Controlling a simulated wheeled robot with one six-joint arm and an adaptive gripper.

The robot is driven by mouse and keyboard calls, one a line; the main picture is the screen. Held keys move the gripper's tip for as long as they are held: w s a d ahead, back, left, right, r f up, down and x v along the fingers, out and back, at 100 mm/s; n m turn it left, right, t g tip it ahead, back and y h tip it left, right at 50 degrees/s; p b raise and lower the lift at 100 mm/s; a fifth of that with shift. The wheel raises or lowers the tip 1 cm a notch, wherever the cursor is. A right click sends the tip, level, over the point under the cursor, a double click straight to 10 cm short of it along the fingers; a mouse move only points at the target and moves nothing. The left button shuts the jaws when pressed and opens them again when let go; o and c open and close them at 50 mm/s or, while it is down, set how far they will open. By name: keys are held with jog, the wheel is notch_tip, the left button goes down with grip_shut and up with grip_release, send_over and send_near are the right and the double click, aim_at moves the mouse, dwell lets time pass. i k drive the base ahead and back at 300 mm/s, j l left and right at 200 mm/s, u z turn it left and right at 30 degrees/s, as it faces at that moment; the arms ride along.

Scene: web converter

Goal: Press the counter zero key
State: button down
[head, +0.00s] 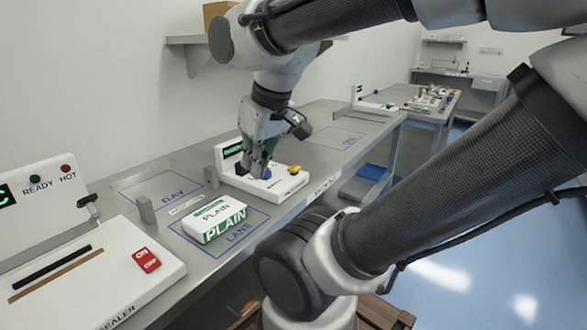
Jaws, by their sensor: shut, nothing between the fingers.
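The counter is a white console (265,188) near the middle of the bench, with a small green-lit display (232,151) at its back. The key lettering is too small to read, so I cannot tell which is the zero key. I cannot tell whether the fingertips touch the key.
A green and white PLAIN carton (213,219) lies in the outlined LANE area in front of the counter. A small grey post (146,209) stands near the BAY outline. The bench beyond the counter is mostly clear.

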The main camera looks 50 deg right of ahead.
aim_at(294, 170)
jog(key=j+z, duration=0.2)
jog(key=z, duration=1.05)
